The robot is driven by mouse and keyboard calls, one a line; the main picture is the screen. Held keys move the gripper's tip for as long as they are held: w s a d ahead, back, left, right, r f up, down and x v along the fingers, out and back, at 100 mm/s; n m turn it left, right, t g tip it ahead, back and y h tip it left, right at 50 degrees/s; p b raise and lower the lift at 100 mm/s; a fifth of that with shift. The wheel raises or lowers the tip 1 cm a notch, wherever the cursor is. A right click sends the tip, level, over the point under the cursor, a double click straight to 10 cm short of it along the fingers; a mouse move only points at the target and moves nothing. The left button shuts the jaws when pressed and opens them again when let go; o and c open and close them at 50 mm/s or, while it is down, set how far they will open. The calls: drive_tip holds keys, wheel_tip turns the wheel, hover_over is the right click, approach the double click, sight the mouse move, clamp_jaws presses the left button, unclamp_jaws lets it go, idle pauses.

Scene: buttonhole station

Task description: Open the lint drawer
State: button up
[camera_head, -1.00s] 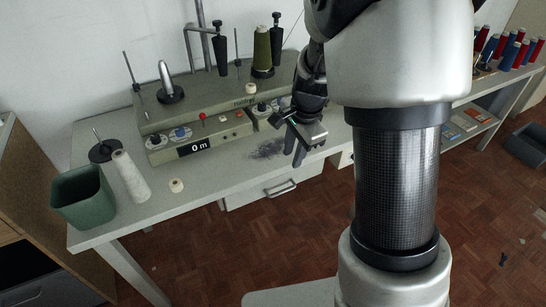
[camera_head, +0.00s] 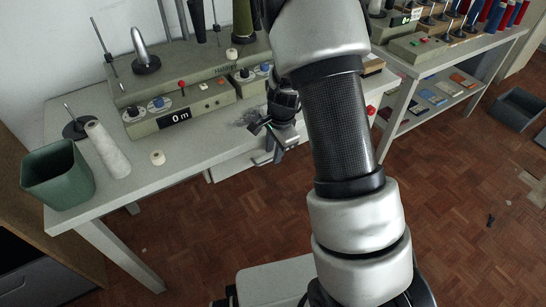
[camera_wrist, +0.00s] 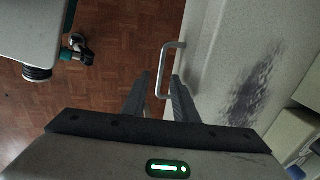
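The lint drawer (camera_head: 230,166) is a pale front under the edge of the worktable, partly hidden by my gripper and arm. Its metal bar handle (camera_head: 262,159) shows just left of my gripper (camera_head: 277,150) in the head view. In the wrist view the U-shaped handle (camera_wrist: 163,58) stands out from the pale front. My gripper (camera_wrist: 161,76) is open, with one finger on each side of the handle bar in that view. I cannot tell whether the fingers touch it or are level with it. The drawer looks shut.
A dark lint smudge (camera_wrist: 245,92) lies on the worktable (camera_head: 195,160). The floor (camera_head: 200,235) before the drawer is clear.

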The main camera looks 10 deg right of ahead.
drive_tip(key=shift+w+f, duration=0.15)
drive_tip(key=shift+f, duration=0.75)
clamp_jaws()
idle(0.9)
